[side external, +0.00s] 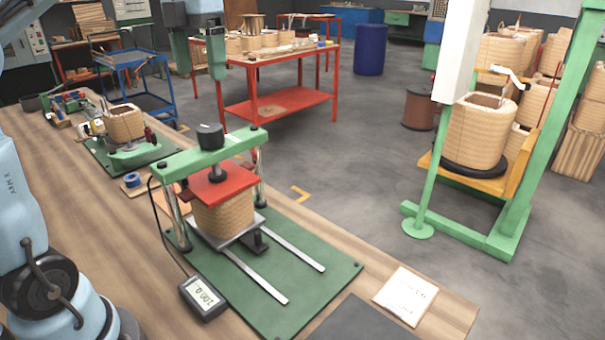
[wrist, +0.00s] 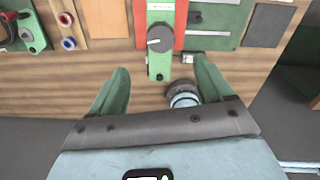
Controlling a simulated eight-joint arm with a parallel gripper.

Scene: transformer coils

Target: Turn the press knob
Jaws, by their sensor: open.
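The press knob (side external: 210,137) is black and round and sits on top of the press's green crossbar (side external: 232,146) in the side view. In the wrist view the knob (wrist: 160,38) has a pale pointer line and sits beyond the fingertips, about midway between them. My gripper (side external: 200,75) hangs above the knob in the side view, its green fingers pointing down, apart and empty. In the wrist view my gripper (wrist: 160,65) also shows open. Under the crossbar, a red plate (side external: 212,184) rests on a tan wound coil (side external: 224,214). No contact between fingers and knob shows.
A digital readout (side external: 203,298) lies beside the press on its green base (side external: 310,255). A paper card (side external: 405,295) is at the bench's right. Another coil (side external: 124,122) and a blue tape roll (side external: 132,180) stand farther back. A green frame (side external: 520,190) stands off the bench.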

